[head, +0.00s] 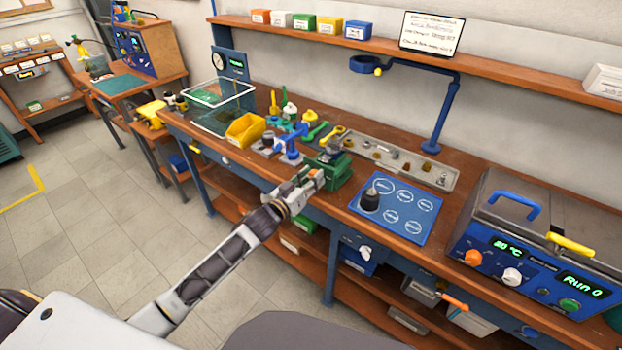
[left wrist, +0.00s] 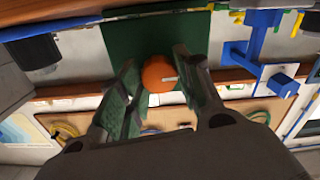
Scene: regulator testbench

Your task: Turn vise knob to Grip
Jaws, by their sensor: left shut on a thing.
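The green vise (head: 338,176) stands at the front edge of the bench, at the middle of the head view. Its green face (left wrist: 150,30) fills the upper middle of the left wrist view. The orange vise knob (left wrist: 157,76) sits in front of that face, with a pale pointer mark toward the right of the picture. My left gripper (head: 310,181) reaches the vise from the front. In the left wrist view its fingers (left wrist: 158,72) stand on both sides of the knob, shut on it. No Grip label is readable. My right gripper is not in view.
A blue fixture (head: 290,142) stands close to the left of the vise. A yellow bin (head: 245,129) lies farther left. A blue mat (head: 412,222) with a dark round part (head: 370,199) lies to the right. A grey metal tray (head: 390,149) lies behind.

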